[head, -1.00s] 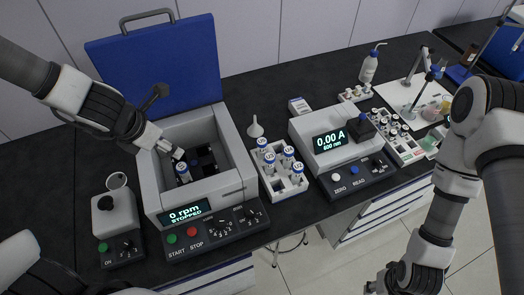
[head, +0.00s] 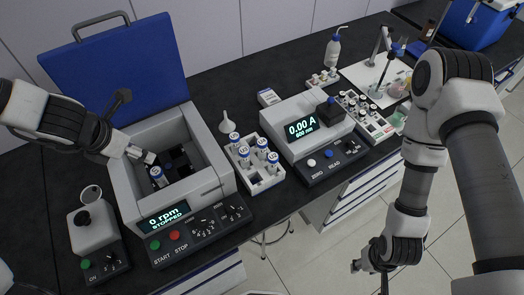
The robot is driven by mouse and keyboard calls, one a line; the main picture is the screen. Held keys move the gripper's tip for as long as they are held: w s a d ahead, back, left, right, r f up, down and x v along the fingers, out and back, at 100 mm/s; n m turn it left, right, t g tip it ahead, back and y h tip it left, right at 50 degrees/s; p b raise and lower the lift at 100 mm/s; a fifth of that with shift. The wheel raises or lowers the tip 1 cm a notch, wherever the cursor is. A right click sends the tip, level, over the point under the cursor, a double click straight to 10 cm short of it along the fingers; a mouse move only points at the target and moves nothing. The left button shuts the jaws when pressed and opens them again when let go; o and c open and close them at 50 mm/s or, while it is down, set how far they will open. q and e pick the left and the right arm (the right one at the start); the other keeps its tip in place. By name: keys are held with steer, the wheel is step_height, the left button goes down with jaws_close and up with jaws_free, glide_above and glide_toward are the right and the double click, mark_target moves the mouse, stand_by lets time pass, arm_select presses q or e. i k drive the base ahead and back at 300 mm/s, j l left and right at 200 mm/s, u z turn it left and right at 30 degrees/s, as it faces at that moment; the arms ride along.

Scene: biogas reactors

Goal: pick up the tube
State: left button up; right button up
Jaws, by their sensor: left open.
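A tube with a blue cap and white label (head: 158,176) stands inside the open centrifuge (head: 207,194), in the dark rotor well. My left gripper (head: 150,158) reaches in over the centrifuge's left wall. It is open, just behind and above the tube's cap, with nothing visible between its fingers. I cannot tell whether it touches the tube. The tube's lower part is hidden in the rotor. Several similar labelled tubes stand in a white rack (head: 268,183) to the right. My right gripper (head: 361,267) hangs low over the floor in front of the bench, small and partly hidden.
The raised blue lid (head: 115,70) stands behind the centrifuge. A vortex mixer (head: 92,230) sits at its left front. A photometer (head: 308,130), a small funnel (head: 226,124) and a wash bottle (head: 333,50) stand to the right. The centrifuge walls closely surround the well.

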mark_target(262, 142)
steer(key=i+l+u, duration=0.2)
steer(key=l+u, duration=0.15)
steer(key=l, duration=0.9)
steer(key=l+u, duration=0.35)
steer(key=l, duration=0.95)
steer(key=i, duration=0.05)
